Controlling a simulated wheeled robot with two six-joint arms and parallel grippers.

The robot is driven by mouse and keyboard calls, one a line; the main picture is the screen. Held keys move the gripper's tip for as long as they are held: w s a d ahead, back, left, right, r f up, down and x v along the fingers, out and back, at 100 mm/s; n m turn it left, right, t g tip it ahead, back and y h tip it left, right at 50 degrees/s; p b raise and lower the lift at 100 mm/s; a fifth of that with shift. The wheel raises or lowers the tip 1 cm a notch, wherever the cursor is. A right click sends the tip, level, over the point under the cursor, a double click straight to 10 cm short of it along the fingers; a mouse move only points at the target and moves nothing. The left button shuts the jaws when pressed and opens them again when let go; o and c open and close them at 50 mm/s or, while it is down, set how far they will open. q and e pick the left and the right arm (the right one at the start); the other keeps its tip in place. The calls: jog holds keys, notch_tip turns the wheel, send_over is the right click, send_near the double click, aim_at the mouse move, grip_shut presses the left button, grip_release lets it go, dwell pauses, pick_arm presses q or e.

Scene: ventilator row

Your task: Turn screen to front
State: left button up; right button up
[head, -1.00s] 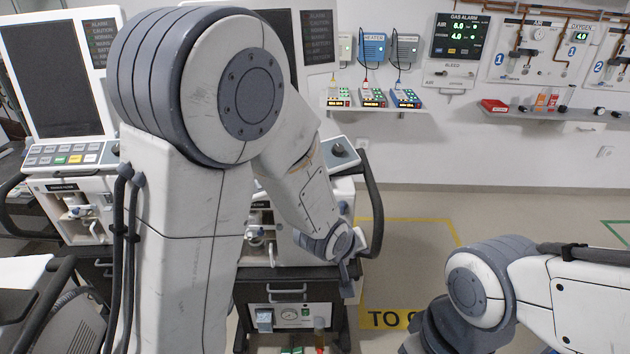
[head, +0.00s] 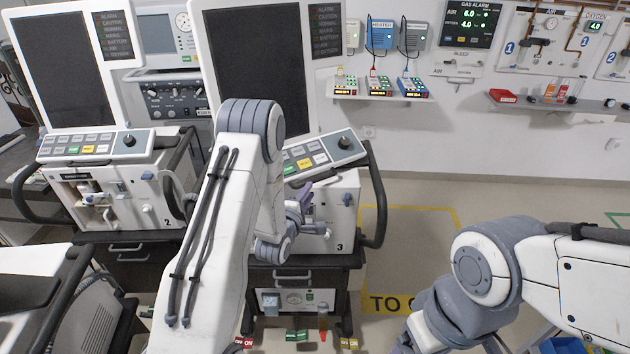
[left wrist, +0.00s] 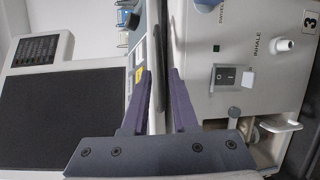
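The ventilator marked 3 has a tall dark screen (head: 262,68) in a white frame above its button panel (head: 318,158). The screen also shows in the left wrist view (left wrist: 62,118). My left gripper (head: 304,205) is in front of the machine, just below the panel. In the left wrist view its two purple fingers (left wrist: 161,100) are apart, one on each side of the panel's front edge; I cannot tell whether they touch it. My right arm is at the lower right, with its fingers out of view.
Ventilator 2 (head: 97,190) stands to the left with its own screen. A dark side handle (head: 374,205) sticks out right of ventilator 3. A wall shelf (head: 385,97) holds small devices.

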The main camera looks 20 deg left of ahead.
aim_at(316, 182)
pick_arm(q)
jog(key=w, duration=0.2)
jog(key=w+p, duration=0.1)
jog(key=w, duration=0.3)
jog(key=shift+f, duration=0.4)
grip_shut()
dwell(1.0)
